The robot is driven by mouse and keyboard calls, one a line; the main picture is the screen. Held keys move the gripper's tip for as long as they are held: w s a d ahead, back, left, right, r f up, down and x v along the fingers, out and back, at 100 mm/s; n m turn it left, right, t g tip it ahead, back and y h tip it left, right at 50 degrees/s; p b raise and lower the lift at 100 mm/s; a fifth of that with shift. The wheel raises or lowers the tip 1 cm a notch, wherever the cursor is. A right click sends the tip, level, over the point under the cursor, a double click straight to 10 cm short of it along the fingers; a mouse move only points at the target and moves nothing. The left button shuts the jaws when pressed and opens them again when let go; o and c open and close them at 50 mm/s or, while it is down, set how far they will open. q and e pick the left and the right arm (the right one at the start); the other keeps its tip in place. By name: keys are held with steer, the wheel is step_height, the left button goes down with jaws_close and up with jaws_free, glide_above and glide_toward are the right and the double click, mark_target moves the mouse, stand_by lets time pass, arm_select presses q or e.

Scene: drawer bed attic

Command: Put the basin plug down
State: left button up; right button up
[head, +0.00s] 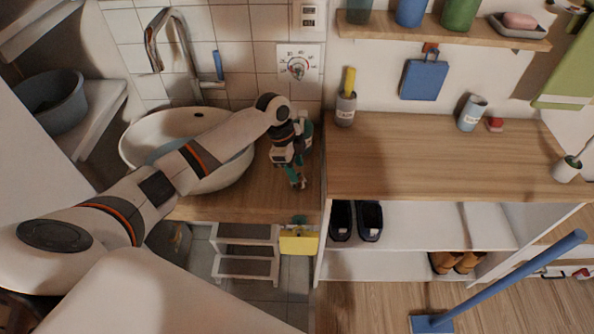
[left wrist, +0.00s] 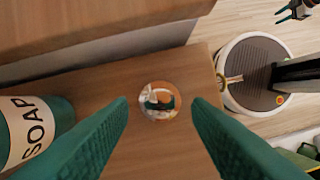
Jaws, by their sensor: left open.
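My left gripper (head: 297,183) is over the narrow strip of wooden counter (head: 262,205) right of the white basin (head: 128,145), pointing down. In the left wrist view its two green fingers (left wrist: 159,118) are apart with nothing gripped. A small round shiny disc, which looks like the basin plug (left wrist: 159,101), lies on the counter between and beyond the fingertips. I cannot make out the plug in the head view; the gripper may hide it. My right gripper (left wrist: 293,11) shows only small at the top right corner of the left wrist view; its jaw state is unclear.
A green soap bottle (left wrist: 35,128) stands close beside the left gripper. The higher wooden worktop (head: 430,150) borders the strip on the right. A tap (head: 186,50) rises behind the basin.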

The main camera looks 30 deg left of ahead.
arm_select(q)
steer(key=v, duration=1)
steer(key=shift+d, duration=0.1)
